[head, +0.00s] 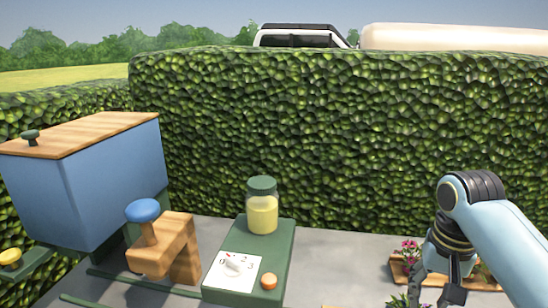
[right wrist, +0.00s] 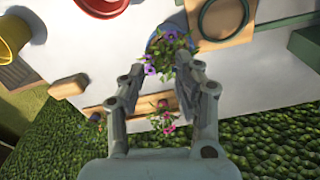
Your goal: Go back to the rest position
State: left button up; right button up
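My right gripper (head: 437,292) hangs at the lower right of the head view, over the grey table (head: 345,262). In the right wrist view my right gripper (right wrist: 160,64) has its two fingers spread apart, with nothing seen held between them. Purple flowers (right wrist: 168,55) in a blue pot (right wrist: 157,40) show beyond the fingertips. Pink flowers (right wrist: 167,122) by a wooden planter (right wrist: 140,114) show between the fingers. The pink flowers (head: 410,250) are also beside the gripper in the head view. My left gripper is in neither view.
A blue box (head: 95,185) with a wooden lid, a wooden stand with a blue knob (head: 143,210), and a green base (head: 278,250) bearing a jar (head: 262,212) and dial stand at left and centre. A hedge (head: 330,140) closes the back. A yellow pot (right wrist: 12,38) shows in the wrist view.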

jog(key=s+a+r+n+t, duration=0.1)
jog(key=s+r+n+t, duration=0.15)
jog(key=s, duration=0.85)
jog(key=s+a+r+n+t, duration=0.15)
jog(key=s+n, duration=0.25)
jog(key=s, duration=0.7)
notch_tip(320, 180, down, 34)
jog(key=s+d+g+b, duration=0.2)
jog(key=b, duration=0.7)
jog(key=s+f+g+b, duration=0.1)
jog(key=s+f+b, duration=0.3)
jog(key=s+f, duration=0.5)
jog(key=s+d+f+b, duration=0.1)
jog(key=s+f+b, duration=0.3)
jog(key=s+f, duration=0.5)
notch_tip(320, 180, down, 7)
jog(key=shift+s+f+g, duration=0.1)
jog(key=shift+s+g, duration=0.15)
jog(key=shift+g, duration=0.15)
jog(key=shift+m, duration=0.25)
